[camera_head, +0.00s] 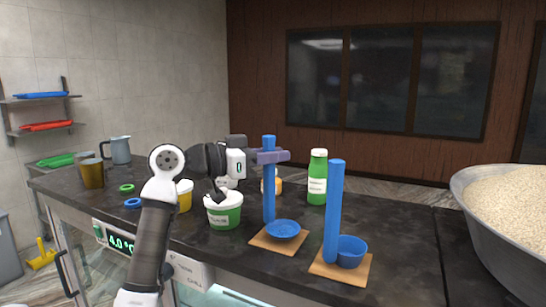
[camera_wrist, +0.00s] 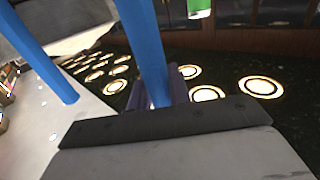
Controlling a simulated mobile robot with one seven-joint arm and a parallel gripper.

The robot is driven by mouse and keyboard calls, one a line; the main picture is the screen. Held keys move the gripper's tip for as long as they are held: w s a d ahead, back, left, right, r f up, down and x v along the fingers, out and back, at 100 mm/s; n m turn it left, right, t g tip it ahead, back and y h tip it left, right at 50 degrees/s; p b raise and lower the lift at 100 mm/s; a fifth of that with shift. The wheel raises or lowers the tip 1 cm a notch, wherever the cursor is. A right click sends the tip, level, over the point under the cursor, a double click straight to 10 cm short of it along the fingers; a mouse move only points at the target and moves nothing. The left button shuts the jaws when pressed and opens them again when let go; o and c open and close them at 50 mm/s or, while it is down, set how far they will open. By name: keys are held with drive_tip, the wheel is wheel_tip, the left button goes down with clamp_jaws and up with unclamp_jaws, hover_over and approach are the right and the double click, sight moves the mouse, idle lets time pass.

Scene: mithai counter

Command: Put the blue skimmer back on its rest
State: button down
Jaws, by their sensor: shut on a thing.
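The blue skimmer has a tall upright handle (camera_head: 269,200) and a shallow round dish (camera_head: 284,229). My gripper (camera_head: 270,156) is shut on the handle near its top. The held handle also shows in the wrist view (camera_wrist: 147,45), between purple fingers (camera_wrist: 176,86). The dish is over a square wooden rest (camera_head: 262,242) on the dark counter. I cannot tell whether the skimmer touches the rest. The rest is partly hidden by the dish and is not visible in the wrist view.
A blue ladle (camera_head: 335,205) with a deep cup stands close on the right, on another wooden rest (camera_head: 325,267). A green bottle (camera_head: 317,180) stands behind. A green-and-white tub (camera_head: 224,213) is left of the skimmer. A large pan of grain (camera_head: 480,225) is far right.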

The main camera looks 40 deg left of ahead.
drive_tip(key=shift+f, duration=0.5)
drive_tip(key=shift+f, duration=0.2)
drive_tip(key=c, duration=1.3)
unclamp_jaws()
